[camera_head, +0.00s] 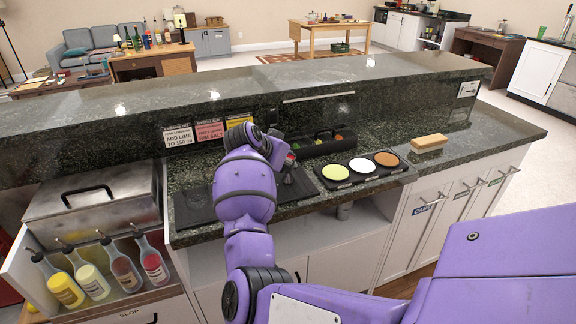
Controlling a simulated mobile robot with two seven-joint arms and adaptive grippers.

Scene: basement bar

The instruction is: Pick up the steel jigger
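My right arm reaches in from the lower right, and its wrist bends over the dark bar counter. My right gripper (286,164) is small in the picture, low over the counter between the black mat (192,208) and the black garnish tray. Its fingers are partly hidden by my own wrist, so I cannot tell whether they are open or shut. I cannot clearly make out the steel jigger; it may be hidden behind my wrist and forearm. My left gripper is not in view.
A three-part rimmer tray (350,184) and a tan sponge-like block (429,141) lie to the right. The black garnish tray (318,147) stands behind. Recipe cards (178,136) line the raised ledge. Several bottles (92,279) and a steel box (95,205) stand at left.

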